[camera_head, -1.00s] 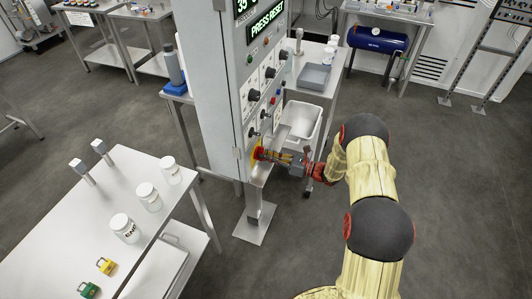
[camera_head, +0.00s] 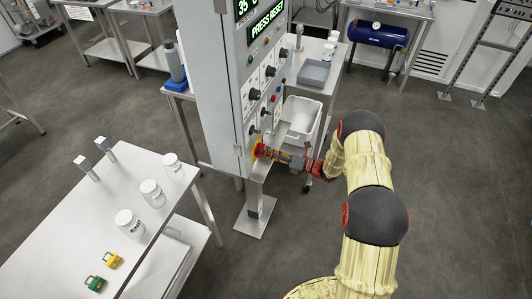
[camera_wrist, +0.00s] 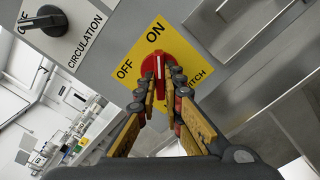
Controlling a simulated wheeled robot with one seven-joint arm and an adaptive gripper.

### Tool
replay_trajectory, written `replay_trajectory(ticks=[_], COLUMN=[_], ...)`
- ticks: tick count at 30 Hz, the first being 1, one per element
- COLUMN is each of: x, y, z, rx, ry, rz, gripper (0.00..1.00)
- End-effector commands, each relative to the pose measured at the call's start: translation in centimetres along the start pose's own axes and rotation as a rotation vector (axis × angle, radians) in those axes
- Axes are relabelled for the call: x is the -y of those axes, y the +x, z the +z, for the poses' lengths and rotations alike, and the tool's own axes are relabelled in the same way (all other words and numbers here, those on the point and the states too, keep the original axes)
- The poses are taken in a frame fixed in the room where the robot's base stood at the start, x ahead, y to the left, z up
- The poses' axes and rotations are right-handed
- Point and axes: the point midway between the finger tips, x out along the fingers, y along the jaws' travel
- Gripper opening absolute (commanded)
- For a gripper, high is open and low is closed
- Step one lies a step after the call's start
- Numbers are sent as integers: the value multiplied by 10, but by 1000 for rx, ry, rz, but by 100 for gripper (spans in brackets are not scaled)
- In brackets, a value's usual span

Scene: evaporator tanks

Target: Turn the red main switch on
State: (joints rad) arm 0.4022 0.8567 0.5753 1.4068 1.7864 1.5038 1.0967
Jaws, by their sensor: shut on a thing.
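The red main switch (camera_wrist: 158,66) sits on a yellow plate (camera_wrist: 136,52) marked OFF and ON, low on the grey control cabinet. Its knob handle points up, roughly toward the word ON in the wrist view. My gripper (camera_wrist: 163,84) is shut on the knob, one finger on each side. In the head view my gripper (camera_head: 268,152) reaches the cabinet (camera_head: 212,85) from the right, at its lower front. The red switch and yellow plate are partly hidden by the fingers there.
A black CIRCULATION knob (camera_wrist: 46,20) is up and left of the switch in the wrist view. A display reading PRESS RESET (camera_head: 267,22) is high on the cabinet. A table (camera_head: 85,215) with jars and padlocks stands left; a white tub (camera_head: 300,120) is behind the gripper.

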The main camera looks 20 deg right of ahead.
Motion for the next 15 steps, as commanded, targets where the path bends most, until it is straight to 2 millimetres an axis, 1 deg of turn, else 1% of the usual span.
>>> replay_trajectory(ticks=[8,9,15], x=[1,1,0], y=[0,0,0], z=[0,0,0], rx=[1,1,1], ry=[1,1,0], rz=[-2,-2,-1], gripper=[0,11,23])
